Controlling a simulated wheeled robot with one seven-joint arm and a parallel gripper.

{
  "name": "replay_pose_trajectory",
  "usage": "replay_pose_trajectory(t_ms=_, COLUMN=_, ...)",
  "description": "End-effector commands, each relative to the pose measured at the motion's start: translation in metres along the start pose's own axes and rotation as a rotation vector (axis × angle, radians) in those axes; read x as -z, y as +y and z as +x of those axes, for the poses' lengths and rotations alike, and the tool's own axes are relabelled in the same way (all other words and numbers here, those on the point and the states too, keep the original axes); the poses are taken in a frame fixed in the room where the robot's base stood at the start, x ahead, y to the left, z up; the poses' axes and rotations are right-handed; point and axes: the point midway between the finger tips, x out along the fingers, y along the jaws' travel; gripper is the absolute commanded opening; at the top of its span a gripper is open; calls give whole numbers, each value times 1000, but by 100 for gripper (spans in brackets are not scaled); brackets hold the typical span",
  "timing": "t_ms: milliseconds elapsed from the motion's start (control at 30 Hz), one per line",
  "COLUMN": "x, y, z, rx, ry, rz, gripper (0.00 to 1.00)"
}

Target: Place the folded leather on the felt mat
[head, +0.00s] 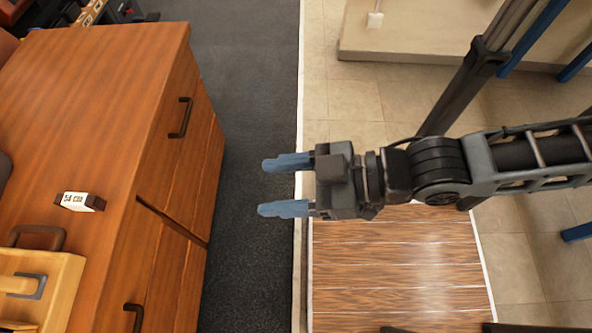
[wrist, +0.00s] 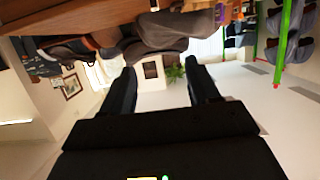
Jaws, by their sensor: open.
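My gripper (head: 266,187) is open and empty, with its two blue fingers pointing left over the dark floor strip, apart from the wooden cabinet. In the wrist view its fingers (wrist: 160,72) stand apart with nothing between them. I cannot make out the folded leather or the felt mat in either view. A dark grey and brown saddle-like shape (wrist: 180,28) hangs into the top of the wrist view; I cannot tell exactly what it is.
The wooden cabinet (head: 95,75) with drawers fills the left. On its top are a small white sign (head: 80,201) and a pale wooden box (head: 45,285) with a brown handle behind it. Dark carpet (head: 250,60) lies clear between cabinet and gripper. A pale platform (head: 450,45) stands at upper right.

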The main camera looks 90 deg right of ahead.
Motion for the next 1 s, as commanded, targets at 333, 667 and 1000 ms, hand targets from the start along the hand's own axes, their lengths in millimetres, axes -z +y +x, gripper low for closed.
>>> replay_pose_trajectory(t_ms=333, x=20, y=0, z=-34, rx=6, ry=25, rz=-3, gripper=61)
replay_pose_trajectory(t_ms=667, x=8, y=0, z=-16, rx=1, ry=24, rz=-1, gripper=61)
replay_pose_trajectory(t_ms=1000, x=-47, y=0, z=97, rx=-15, ry=-9, rz=11, gripper=61)
